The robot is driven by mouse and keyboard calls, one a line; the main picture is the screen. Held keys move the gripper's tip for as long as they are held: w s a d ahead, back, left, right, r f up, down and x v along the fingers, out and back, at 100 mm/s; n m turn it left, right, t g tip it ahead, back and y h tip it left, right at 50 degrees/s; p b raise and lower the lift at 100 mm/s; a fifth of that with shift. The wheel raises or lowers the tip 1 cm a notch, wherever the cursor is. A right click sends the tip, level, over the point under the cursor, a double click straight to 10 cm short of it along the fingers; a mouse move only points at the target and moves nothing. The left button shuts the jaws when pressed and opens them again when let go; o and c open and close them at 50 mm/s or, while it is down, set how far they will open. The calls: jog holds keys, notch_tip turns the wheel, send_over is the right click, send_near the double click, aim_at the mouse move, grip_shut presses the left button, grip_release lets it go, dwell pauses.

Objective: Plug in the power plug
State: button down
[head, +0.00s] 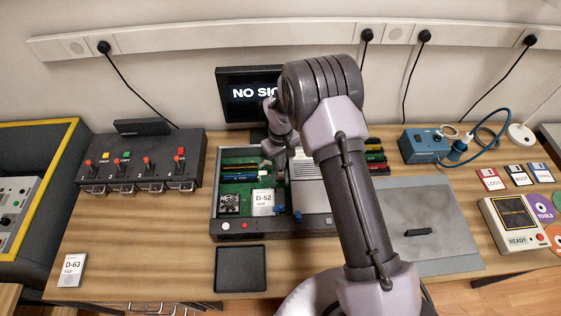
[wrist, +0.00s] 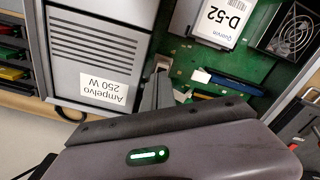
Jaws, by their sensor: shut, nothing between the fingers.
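Several black plugs sit in the white wall strip, one at the left (head: 104,47) and others to the right, such as the far right plug (head: 530,41). A blue plug-like end (head: 457,150) on a blue cable lies beside a blue box. I cannot tell which is the task's power plug. An open computer case (head: 270,236) holds a green board and a power supply marked 250 W (wrist: 100,50). In the wrist view my gripper (wrist: 163,82) is shut and empty, over the board beside the power supply. In the head view my arm mostly hides it.
A monitor (head: 240,88) reading "NO SIG..." stands behind the case. A switch box (head: 150,165) is at left, a black tray (head: 240,268) in front, and a grey mat (head: 440,210) at right. Bare wood (head: 150,235) is free at front left.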

jog(key=shift+f+b, duration=0.3)
jog(key=shift+f, duration=0.1)
notch_tip(320, 180, up, 7)
jog(key=p, duration=0.4)
dwell(0.4)
